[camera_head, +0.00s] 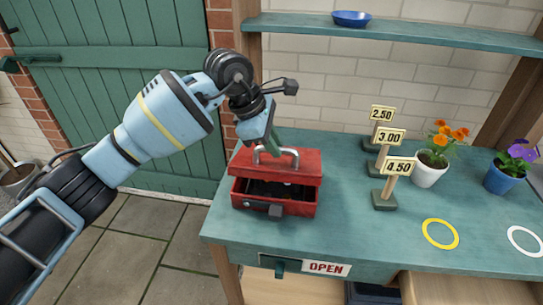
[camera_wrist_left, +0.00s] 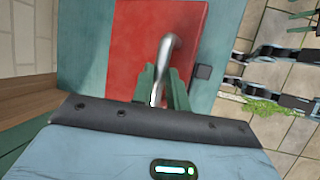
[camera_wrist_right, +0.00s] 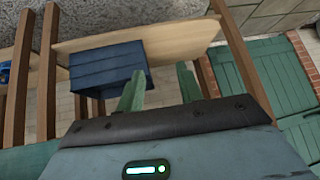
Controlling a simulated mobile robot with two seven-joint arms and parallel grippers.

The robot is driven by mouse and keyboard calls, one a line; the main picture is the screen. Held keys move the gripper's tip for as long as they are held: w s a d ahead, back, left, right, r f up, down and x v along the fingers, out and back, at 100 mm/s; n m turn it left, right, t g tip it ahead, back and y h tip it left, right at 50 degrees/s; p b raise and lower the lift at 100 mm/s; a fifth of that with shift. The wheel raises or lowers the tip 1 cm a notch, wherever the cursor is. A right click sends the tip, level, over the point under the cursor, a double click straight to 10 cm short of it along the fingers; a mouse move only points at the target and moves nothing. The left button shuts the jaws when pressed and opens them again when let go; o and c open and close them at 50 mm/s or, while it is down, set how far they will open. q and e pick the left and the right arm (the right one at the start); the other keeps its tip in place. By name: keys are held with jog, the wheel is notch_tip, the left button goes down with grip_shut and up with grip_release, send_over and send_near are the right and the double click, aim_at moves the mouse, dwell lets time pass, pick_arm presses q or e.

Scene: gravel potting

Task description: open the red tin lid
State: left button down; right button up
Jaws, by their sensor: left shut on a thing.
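The red tin (camera_head: 249,200) stands on the green bench near its left front corner. Its red lid (camera_head: 306,167) is tilted up at the front, and the dark inside shows in the gap. The metal handle (camera_head: 288,151) is on top of the lid. My left gripper (camera_head: 270,145) is shut on this handle from above. In the left wrist view the handle (camera_wrist_left: 166,52) runs between the green fingers (camera_wrist_left: 160,82), over the red lid (camera_wrist_left: 150,35). My right gripper (camera_wrist_right: 160,88) is open with nothing between its fingers, and is outside the head view.
Price signs (camera_head: 384,203) stand right of the tin, beside a white pot (camera_head: 428,176) and a blue pot (camera_head: 500,182). Yellow (camera_head: 427,238) and white (camera_head: 512,242) rings mark the bench. A shelf (camera_head: 430,33) hangs above. A dark blue crate (camera_wrist_right: 108,70) is near my right gripper.

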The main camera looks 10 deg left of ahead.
pick_arm(q)
jog(key=w, duration=0.1)
jog(key=w+r, duration=0.1)
jog(key=w, duration=0.1)
jog(key=shift+w+r, duration=0.15)
jog(key=shift+r, duration=0.15)
jog(key=shift+w+r+b, duration=0.25)
jog(key=shift+w+b, duration=0.15)
jog(key=shift+w, duration=0.3)
jog(key=shift+a+f, duration=0.1)
jog(key=c, duration=1.7)
grip_release()
jog(key=o, duration=0.3)
jog(key=shift+w, duration=0.3)
jog(key=shift+o, duration=0.2)
jog(key=v, duration=0.8)
jog(key=shift+s, duration=0.1)
